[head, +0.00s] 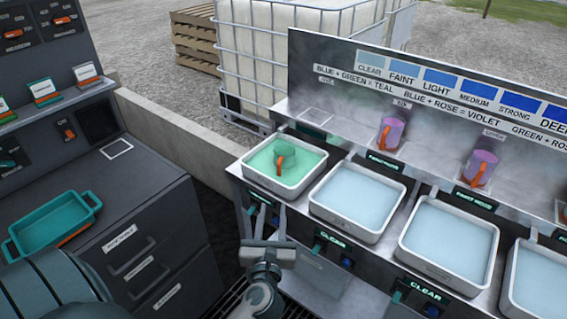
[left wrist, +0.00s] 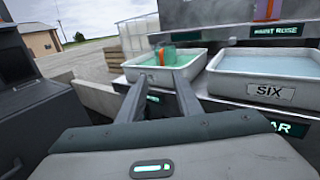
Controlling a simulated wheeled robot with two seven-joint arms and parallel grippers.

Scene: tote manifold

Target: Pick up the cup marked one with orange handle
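A green cup with an orange handle (head: 283,158) sits in the green liquid of the leftmost white tray (head: 258,178). It also shows in the left wrist view (left wrist: 166,55), beyond the fingers. I cannot read a mark on it. My left gripper (head: 263,212) is open and empty, in front of the leftmost tray and apart from the cup. It shows in the left wrist view (left wrist: 161,83) with its fingers spread. My right gripper is not in view.
More white trays of pale blue liquid (head: 357,196) stand in a row to the right. A colour chart panel (head: 440,90) rises behind. A dark cabinet (head: 130,215) with a teal tray (head: 52,222) is at left. A wire-caged tank (head: 290,50) stands behind.

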